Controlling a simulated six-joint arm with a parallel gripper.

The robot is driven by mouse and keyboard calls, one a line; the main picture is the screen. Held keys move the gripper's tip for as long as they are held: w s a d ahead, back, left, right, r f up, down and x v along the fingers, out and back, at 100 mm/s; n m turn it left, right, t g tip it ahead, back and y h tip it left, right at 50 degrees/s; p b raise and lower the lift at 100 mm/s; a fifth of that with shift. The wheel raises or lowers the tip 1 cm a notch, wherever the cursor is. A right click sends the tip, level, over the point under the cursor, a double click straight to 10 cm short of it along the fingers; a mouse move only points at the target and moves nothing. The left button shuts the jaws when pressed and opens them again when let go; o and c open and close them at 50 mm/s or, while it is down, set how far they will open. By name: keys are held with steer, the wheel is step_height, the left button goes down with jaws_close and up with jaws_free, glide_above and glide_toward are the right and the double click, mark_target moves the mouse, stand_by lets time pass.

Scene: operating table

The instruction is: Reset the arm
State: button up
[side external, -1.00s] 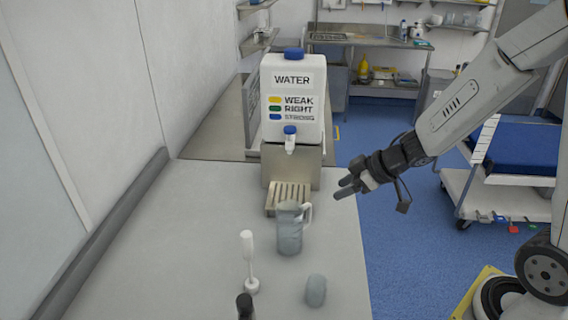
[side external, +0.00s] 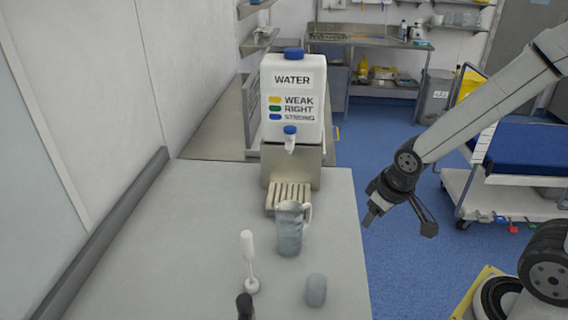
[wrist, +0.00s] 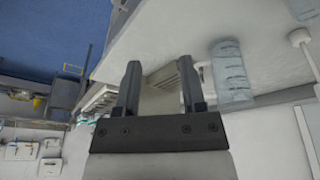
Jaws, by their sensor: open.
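My gripper (side external: 370,216) hangs just off the right edge of the grey table, tilted downward, and holds nothing. In the wrist view my gripper (wrist: 159,92) shows its two fingers spread apart, with the table edge and the metal stand beyond them. A clear jug (side external: 289,230) stands on the table in front of the drip tray (side external: 288,196), to the left of my gripper and apart from it. The jug also shows in the wrist view (wrist: 231,72), right of the fingers.
A white water container (side external: 292,100) with a blue tap stands on a metal stand (side external: 291,163). A white whisk-like tool (side external: 248,262), a small grey-blue cup (side external: 316,290) and a dark object (side external: 245,307) are on the front table (side external: 180,250). Blue floor lies right of the table.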

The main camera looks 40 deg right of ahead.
steer(key=shift+s+a+f+g, duration=0.1)
steer(key=shift+s+a+g, duration=0.2)
steer(key=shift+s+a, duration=0.25)
steer(key=shift+o, duration=0.6)
steer(key=shift+d, duration=0.1)
steer(key=w+a+r+m+y, duration=0.1)
steer(key=w+m+y, duration=0.1)
steer(key=w+m, duration=0.5)
steer(key=w+a+r+m+g+y, duration=0.1)
steer(key=w+m, duration=0.5)
steer(key=m, duration=0.6)
steer(key=shift+w+a+r+m+y, duration=0.2)
steer(key=shift+w+a+m+y, duration=0.25)
steer(key=shift+y, duration=0.45)
steer(key=shift+s+a+f, duration=0.1)
steer(key=shift+x, duration=1.2)
